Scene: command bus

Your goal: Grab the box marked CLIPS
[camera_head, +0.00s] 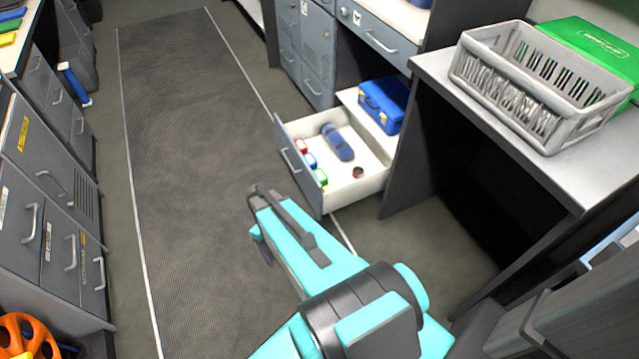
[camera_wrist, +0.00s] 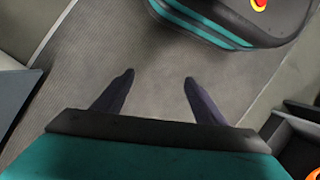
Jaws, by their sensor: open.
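An open drawer (camera_head: 352,187) holds a few small boxes along its left side: a red one (camera_head: 301,146), a blue one (camera_head: 310,160) and a green one (camera_head: 320,177). Their labels are too small to read, so I cannot tell which is marked CLIPS. My gripper (camera_wrist: 159,77) is open and empty, with its two dark fingers spread above the floor in the wrist view. In the head view my arm reaches to just in front of the drawer, to its lower left; the fingers are mostly hidden there.
The drawer also holds a dark blue object (camera_head: 338,142) and a small dark round item (camera_head: 358,172). A blue case (camera_head: 384,103) stands behind it. A grey crate (camera_head: 552,133) sits on the right-hand desk. Cabinets (camera_head: 45,215) line the left. The matted aisle (camera_head: 190,130) is clear.

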